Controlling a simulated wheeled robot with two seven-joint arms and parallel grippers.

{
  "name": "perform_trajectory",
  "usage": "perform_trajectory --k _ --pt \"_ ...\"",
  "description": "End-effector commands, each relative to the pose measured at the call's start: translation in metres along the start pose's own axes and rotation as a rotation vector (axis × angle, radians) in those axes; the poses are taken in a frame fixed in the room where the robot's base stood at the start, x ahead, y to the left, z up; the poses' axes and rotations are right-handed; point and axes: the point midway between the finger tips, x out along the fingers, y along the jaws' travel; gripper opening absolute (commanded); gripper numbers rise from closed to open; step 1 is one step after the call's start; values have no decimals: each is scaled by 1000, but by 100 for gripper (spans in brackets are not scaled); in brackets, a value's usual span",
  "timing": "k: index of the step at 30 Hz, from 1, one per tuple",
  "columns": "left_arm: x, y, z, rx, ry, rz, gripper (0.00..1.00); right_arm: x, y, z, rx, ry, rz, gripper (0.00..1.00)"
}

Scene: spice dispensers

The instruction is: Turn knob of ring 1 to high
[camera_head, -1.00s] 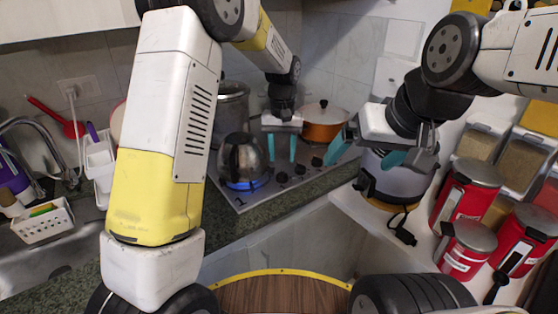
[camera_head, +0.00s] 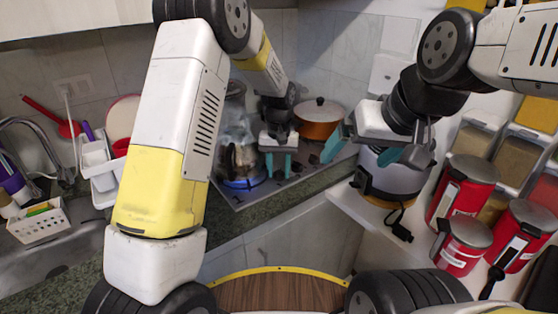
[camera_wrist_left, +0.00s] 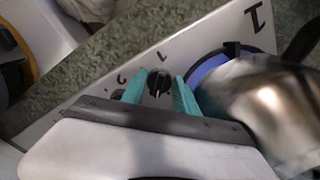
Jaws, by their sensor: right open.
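The knob (camera_wrist_left: 158,82) in the left wrist view is dark and round with a grip bar, on the grey stove panel. The printed "1" and the blue-rimmed ring 1 (camera_wrist_left: 205,68) lie to its right. My left gripper (camera_head: 278,167) is over the row of knobs in the head view. Its teal fingers (camera_wrist_left: 160,88) stand on both sides of the knob. Whether they press on it is unclear. A blue flame (camera_head: 242,184) burns under the kettle (camera_head: 238,152) on the ring. My right gripper (camera_head: 375,150) is open and empty, above a white-and-grey appliance.
An orange pot (camera_head: 318,121) stands behind the left gripper. The appliance (camera_head: 390,182) is on the white counter at right, beside red canisters (camera_head: 463,190). A sink (camera_head: 60,255) and a dish rack are at left. The kettle is close beside the left gripper.

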Motion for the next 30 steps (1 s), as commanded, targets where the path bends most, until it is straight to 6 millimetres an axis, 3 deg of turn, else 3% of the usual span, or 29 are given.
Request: perform_trajectory --k 17,18,30 --pt "-1 0 0 126 0 0 0 0 0 0 0 0 0 94" --pt "-1 0 0 126 0 0 43 0 0 0 0 0 0 94" --pt "-8 0 -1 125 3 1 43 0 0 0 0 0 0 94"
